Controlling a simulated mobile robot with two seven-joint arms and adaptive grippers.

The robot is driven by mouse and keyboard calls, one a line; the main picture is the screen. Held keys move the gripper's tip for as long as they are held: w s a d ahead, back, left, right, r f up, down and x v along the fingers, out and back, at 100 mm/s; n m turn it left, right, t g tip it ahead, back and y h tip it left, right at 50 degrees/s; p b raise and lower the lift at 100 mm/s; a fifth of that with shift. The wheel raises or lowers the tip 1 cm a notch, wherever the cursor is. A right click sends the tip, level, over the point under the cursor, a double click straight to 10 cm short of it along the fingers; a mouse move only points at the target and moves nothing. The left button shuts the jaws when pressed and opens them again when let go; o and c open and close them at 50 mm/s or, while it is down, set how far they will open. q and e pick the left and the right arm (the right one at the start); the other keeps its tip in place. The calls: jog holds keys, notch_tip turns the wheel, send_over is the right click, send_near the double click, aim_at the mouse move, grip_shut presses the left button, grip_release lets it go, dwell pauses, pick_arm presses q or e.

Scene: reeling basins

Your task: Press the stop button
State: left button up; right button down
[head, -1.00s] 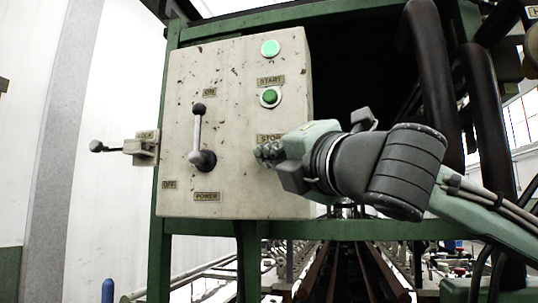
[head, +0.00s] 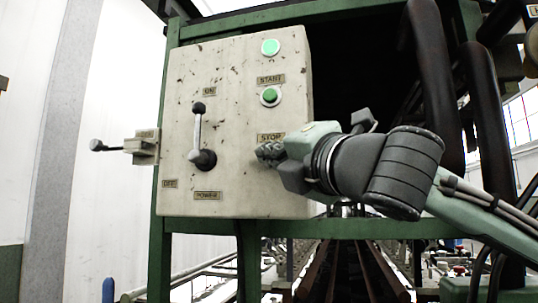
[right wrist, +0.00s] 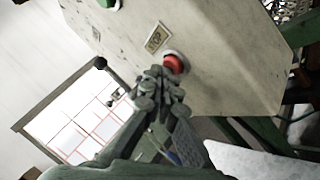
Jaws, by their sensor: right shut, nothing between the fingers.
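The stop button (right wrist: 174,63) is red and round in a pale ring, beside a small label on the panel, in the right wrist view. In the head view my right gripper hides it, just below the STOP label (head: 271,138). My right gripper (head: 266,153) is shut and empty, its fingertips pointing at the panel. In the right wrist view the fingertips (right wrist: 160,80) are at the button's lower left edge in the picture; I cannot tell whether they touch it. My left gripper is not in view.
The cream control box (head: 235,110) also carries a green START button (head: 270,96), a green lamp (head: 270,47) and a power lever (head: 198,130). A side lever (head: 110,147) sticks out at left. Dark pipes (head: 432,90) stand at right.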

jog(key=shift+w, duration=0.15)
dwell(0.3)
jog(key=shift+s+a, duration=0.2)
jog(key=shift+s, duration=0.7)
jog(key=s, duration=0.1)
jog(key=s+a, duration=0.1)
jog(key=s, duration=0.2)
jog(key=shift+s+a, duration=0.3)
jog(key=shift+s, duration=0.05)
dwell(0.5)
